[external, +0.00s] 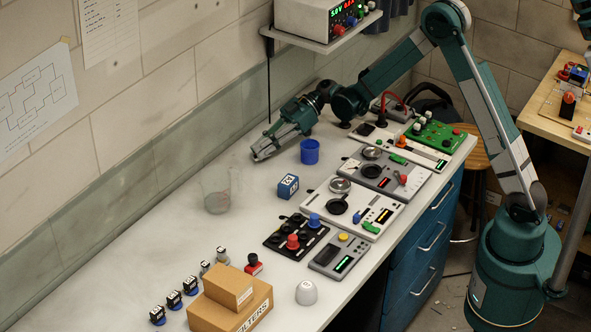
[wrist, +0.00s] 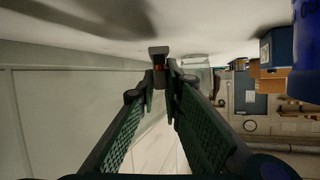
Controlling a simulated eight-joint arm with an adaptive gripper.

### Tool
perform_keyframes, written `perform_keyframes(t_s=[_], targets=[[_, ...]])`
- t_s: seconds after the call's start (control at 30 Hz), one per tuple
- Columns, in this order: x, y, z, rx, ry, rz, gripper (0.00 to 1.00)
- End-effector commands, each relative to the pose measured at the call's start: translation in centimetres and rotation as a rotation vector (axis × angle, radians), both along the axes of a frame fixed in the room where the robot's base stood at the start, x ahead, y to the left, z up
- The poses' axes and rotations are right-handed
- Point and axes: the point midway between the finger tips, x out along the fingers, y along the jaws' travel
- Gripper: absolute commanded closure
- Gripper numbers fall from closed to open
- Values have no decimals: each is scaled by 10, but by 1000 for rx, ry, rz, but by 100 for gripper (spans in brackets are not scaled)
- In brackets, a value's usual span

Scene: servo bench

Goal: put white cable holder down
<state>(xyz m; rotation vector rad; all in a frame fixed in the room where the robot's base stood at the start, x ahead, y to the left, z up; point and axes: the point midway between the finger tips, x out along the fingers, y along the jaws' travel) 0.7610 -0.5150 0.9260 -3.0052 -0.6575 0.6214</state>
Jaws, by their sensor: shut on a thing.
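My gripper (external: 260,155) is low over the back left part of the bench, near the wall, left of the blue cup. In the wrist view my gripper (wrist: 161,80) is shut with a small block between its fingertips, which I take for the white cable holder (wrist: 159,51). It looks grey in shadow with an orange-red patch. The fingers hide much of it, and it cannot be made out in the external view. Whether it touches the bench top (external: 150,220) is not clear.
A blue cup (external: 310,152) stands right of my gripper, and a blue box (external: 288,187) is nearer the front. A clear beaker (external: 217,190) stands on open bench. Several panels line the right edge, including a green board (external: 437,136). Cardboard boxes (external: 230,300) are in front.

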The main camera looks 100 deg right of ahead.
Motion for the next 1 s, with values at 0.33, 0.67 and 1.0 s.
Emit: perform_keyframes(t_s=[0.33, 0.67, 1.0], targets=[[0, 0, -21, 0, 0, 0, 100], [0, 0, -24, 0, 0, 0, 100], [0, 0, -23, 0, 0, 0, 75]])
